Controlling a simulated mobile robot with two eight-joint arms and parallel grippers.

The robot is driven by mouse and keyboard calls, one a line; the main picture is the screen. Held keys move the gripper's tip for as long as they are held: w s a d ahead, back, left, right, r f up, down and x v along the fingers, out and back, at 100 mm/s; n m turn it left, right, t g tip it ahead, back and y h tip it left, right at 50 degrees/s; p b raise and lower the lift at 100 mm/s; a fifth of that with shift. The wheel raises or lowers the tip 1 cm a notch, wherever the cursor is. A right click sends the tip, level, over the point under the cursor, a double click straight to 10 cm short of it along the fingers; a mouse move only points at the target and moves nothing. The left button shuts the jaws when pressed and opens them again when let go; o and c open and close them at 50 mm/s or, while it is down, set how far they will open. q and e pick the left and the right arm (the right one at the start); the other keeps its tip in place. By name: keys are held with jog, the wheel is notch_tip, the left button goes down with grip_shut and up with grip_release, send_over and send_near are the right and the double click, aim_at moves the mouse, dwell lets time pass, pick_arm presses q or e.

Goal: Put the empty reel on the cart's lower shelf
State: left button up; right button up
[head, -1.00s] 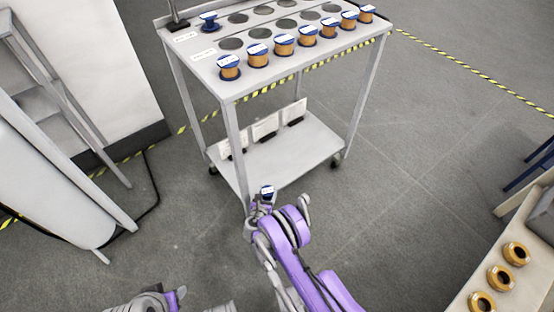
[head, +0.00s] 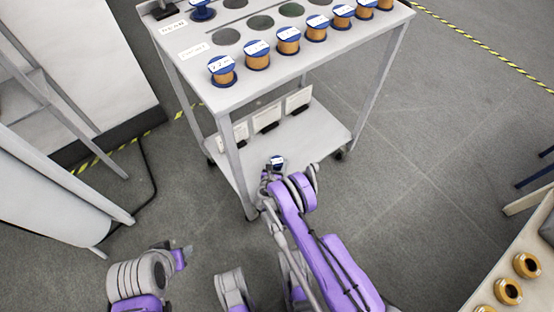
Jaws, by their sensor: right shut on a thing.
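A small blue reel with a white label (head: 277,161) is at the tip of my right arm. My right gripper (head: 276,173) is shut on it; the arm hides most of the jaws and the reel's lower part. In the picture the reel overlaps the front part of the cart's lower shelf (head: 310,142); I cannot tell whether it touches the shelf. The cart (head: 240,92) stands ahead. Part of my left arm shows at the bottom left, with its end (head: 182,257) over the floor, well apart from the cart; its jaws are not clear.
Three white cards or boxes (head: 266,117) stand along the back of the lower shelf. The cart's top holds several copper-wound reels (head: 288,40) and a bare blue reel (head: 202,10). Cart legs (head: 232,150) flank the shelf. A bench (head: 505,262) with copper-coloured rings is at right.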

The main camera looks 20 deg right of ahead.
notch_tip(320, 180, down, 2)
jog(key=shift+w+f, duration=0.1)
jog(key=o, duration=1.4)
jog(key=shift+r, duration=0.2)
jog(key=shift+a, duration=0.1)
